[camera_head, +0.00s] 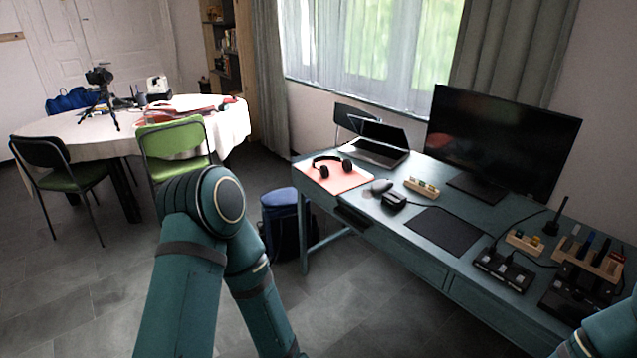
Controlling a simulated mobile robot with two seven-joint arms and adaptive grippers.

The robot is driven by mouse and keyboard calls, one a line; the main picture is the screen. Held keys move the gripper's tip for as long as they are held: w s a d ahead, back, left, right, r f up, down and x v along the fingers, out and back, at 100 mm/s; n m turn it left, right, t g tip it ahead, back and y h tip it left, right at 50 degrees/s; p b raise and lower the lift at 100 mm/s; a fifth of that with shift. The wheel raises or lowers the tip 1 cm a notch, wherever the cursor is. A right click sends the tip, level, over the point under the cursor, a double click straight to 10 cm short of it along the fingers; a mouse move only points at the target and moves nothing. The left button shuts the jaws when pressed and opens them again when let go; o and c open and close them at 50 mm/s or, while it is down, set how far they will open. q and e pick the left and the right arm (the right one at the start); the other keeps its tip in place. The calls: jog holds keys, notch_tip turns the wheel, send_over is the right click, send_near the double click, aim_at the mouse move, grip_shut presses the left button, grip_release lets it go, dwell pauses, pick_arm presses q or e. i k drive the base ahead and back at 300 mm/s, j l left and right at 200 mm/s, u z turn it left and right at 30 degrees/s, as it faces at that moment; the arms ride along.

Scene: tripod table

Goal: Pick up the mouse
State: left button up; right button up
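A small grey rounded object that looks like the mouse (380,186) lies on the blue-green desk (410,255), just right of a pink mat (333,177). A small black device (393,200) sits close in front of it. My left arm rises from the bottom, left of the desk, and bends back down; its gripper is out of view. My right arm shows only at the bottom right corner, and its gripper is out of view too. Nothing covers the mouse.
Black headphones (331,166) lie on the mat. A laptop (377,145) and a large monitor (500,143) stand behind. A black pad (444,231) lies to the right, with several boxes and tools beyond. A blue bag (283,225) stands by the desk's left end.

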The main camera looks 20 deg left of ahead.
aim_at(380, 186)
jog(key=u, duration=0.2)
jog(key=i+j+z, duration=0.65)
jog(key=i, duration=0.2)
